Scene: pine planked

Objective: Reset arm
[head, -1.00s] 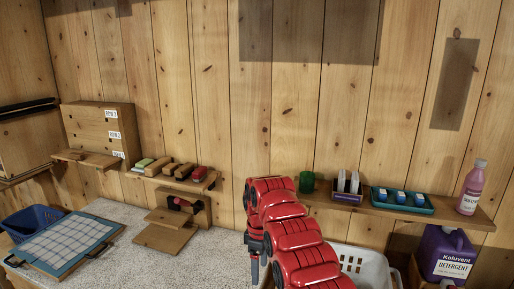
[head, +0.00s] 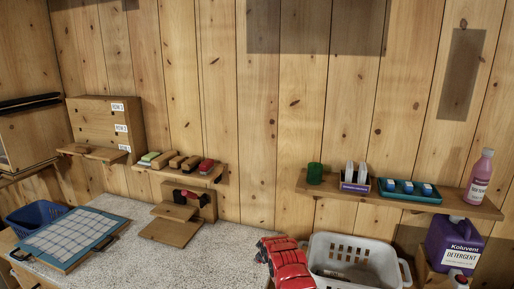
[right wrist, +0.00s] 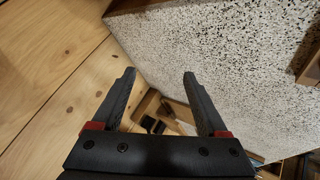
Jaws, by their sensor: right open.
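My right arm is red and shows only at the bottom of the head view, in front of the speckled counter (head: 205,255); its gripper is out of that view. In the right wrist view my right gripper (right wrist: 160,75) is open, its two dark fingers apart with nothing between them. The speckled surface (right wrist: 220,50) lies beyond the fingers, with wooden planks to the left. My left gripper is in neither view.
A white basket (head: 352,244) stands right of my arm. A wall shelf (head: 400,199) above holds a green cup (head: 314,173), a blue tray (head: 408,194) and a pink bottle (head: 479,177). A purple detergent jug (head: 455,243) stands below. A checked board (head: 65,240) lies at left.

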